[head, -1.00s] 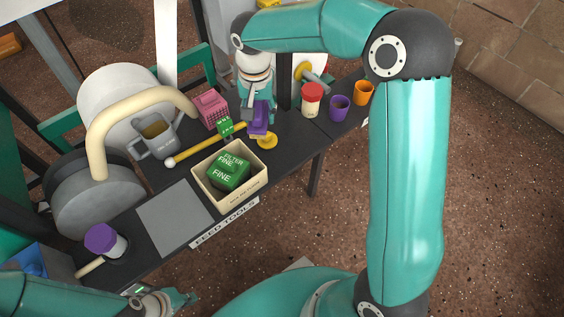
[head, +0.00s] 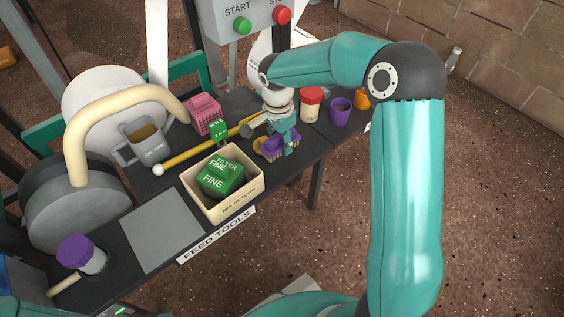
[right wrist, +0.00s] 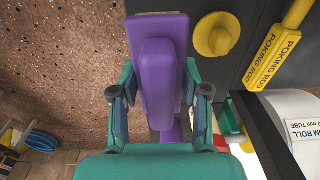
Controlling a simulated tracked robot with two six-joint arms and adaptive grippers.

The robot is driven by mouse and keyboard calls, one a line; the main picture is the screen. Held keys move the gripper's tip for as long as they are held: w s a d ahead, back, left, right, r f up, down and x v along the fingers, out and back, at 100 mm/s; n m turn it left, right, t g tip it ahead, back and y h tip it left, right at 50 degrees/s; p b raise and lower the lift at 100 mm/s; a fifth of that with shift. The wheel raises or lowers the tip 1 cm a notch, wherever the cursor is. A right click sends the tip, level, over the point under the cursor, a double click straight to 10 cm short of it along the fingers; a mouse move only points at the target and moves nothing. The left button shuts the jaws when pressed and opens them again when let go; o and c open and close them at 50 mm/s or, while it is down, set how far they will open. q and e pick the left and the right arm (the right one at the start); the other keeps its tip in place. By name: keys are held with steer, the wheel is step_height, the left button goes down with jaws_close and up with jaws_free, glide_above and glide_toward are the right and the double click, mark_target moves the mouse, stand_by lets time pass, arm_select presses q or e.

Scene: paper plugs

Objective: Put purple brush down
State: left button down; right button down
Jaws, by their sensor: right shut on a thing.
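The purple brush (head: 279,147) is at the bench's front edge, just right of the cream bin, in the head view. My right gripper (head: 284,132) is shut on it from above. In the right wrist view the brush (right wrist: 163,72) runs lengthwise between the two fingers of my right gripper (right wrist: 160,95), with a tan strip at its far end. I cannot tell whether the brush touches the bench top. My left gripper is outside the views.
A yellow round knob (right wrist: 217,34) lies close beside the brush. The cream bin (head: 238,206) holds a green box (head: 220,175). A yellow poking rod (head: 205,147) lies behind. Red-capped jar (head: 311,104) and purple cup (head: 340,112) stand to the right. The grey mat (head: 160,230) is bare.

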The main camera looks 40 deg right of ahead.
mark_target(282, 165)
steer(key=shift+f+b, duration=1.15)
steer(key=shift+f, duration=2.6)
steer(key=shift+f, duration=0.15)
steer(key=c, duration=0.6)
jaws_free()
steer(key=shift+o, duration=0.2)
steer(key=r+p, duration=0.1)
steer(key=r, duration=0.3)
steer(key=r+p, duration=0.1)
steer(key=r, duration=0.3)
steer(key=r+p, duration=0.2)
steer(key=r, duration=0.2)
steer(key=shift+a+r, duration=0.2)
steer(key=shift+a, duration=0.1)
